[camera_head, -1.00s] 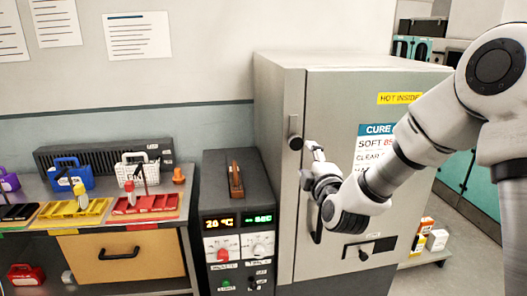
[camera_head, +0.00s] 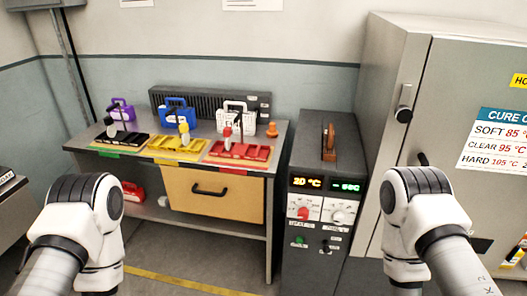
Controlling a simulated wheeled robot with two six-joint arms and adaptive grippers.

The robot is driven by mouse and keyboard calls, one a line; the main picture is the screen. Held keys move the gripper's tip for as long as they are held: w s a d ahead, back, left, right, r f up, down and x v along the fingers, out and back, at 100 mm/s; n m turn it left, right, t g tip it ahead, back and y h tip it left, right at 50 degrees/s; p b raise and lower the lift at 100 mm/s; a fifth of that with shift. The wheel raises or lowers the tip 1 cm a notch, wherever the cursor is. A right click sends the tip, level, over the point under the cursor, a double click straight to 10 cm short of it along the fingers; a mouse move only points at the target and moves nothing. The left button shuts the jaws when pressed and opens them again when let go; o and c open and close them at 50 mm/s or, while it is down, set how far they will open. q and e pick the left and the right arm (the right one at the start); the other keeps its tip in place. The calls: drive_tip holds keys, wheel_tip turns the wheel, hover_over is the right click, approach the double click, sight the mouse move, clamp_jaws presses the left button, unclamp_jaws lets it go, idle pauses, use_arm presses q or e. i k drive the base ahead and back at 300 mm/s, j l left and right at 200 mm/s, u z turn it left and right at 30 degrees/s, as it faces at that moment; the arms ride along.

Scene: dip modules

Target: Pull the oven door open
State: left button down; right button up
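The oven (camera_head: 395,70) is a tall pale grey cabinet at the right of the head view, and its right side is cut off by the frame. The oven door (camera_head: 450,75) looks flush with the cabinet in the part I can see. A dark latch (camera_head: 403,102) sits near its left edge. Only the top of the black door handle (camera_head: 424,158) shows; my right arm covers the rest. My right arm stands in front of the lower door, and its gripper is hidden. My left arm is at the lower left; its gripper does not show.
A dark control box (camera_head: 326,160) with lit displays stands left of the oven. A bench (camera_head: 135,155) further left carries coloured trays, padlock-like cases and a drawer (camera_head: 213,195). Floor (camera_head: 185,262) with a yellow line is open in front of the bench.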

sight(469, 124)
drive_tip(key=z, duration=1.45)
drive_tip(key=k+l, duration=0.05)
